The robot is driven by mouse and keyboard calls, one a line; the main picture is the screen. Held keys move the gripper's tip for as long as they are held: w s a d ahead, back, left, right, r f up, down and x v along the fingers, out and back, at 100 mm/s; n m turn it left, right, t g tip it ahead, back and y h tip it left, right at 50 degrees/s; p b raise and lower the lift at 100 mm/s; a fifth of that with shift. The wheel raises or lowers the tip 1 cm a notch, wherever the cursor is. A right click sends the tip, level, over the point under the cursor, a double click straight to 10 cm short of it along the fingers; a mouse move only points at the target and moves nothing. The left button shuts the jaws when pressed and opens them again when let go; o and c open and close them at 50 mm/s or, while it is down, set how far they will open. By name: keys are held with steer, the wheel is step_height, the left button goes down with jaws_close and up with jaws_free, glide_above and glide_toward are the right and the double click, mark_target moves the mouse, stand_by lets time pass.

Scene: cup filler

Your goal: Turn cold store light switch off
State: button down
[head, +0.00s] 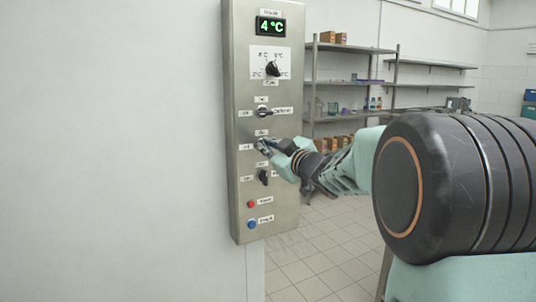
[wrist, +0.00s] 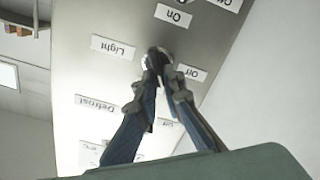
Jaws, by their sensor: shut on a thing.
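A steel control panel (head: 238,100) hangs on the white wall in the head view and fills much of the wrist view (wrist: 215,40). My gripper (head: 265,145) is at the panel's middle row. In the wrist view its fingertips (wrist: 160,57) are closed together on the light switch, between the upside-down labels "Light" (wrist: 113,47) and "Off" (wrist: 191,71). An "On" label (wrist: 175,15) is close by. The fingertips hide most of the switch, so I cannot tell which way it points.
Above the light switch are the defrost switch (head: 264,112), a temperature dial (head: 273,69) and a 4 °C display (head: 271,26). Below are another black switch (head: 264,177), a red button (head: 251,204) and a blue button (head: 252,225). Shelves (head: 350,82) stand behind at right.

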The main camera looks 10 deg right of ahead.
steer(key=shift+s+a+f+n+b, duration=0.1)
steer(key=shift+f+n+b, duration=0.1)
steer(key=shift+n+b, duration=1.35)
steer(key=shift+w+a+f+n+b, duration=0.15)
steer(key=shift+n+b, duration=0.85)
steer(key=shift+n, duration=1.1)
steer(key=shift+s+f+n+b, duration=0.2)
steer(key=shift+n+b, duration=1.05)
steer(key=shift+n, duration=0.6)
steer(key=c, duration=2)
jaws_free()
steer(key=shift+c, duration=0.2)
steer(key=v, duration=0.7)
steer(key=shift+s, duration=0.2)
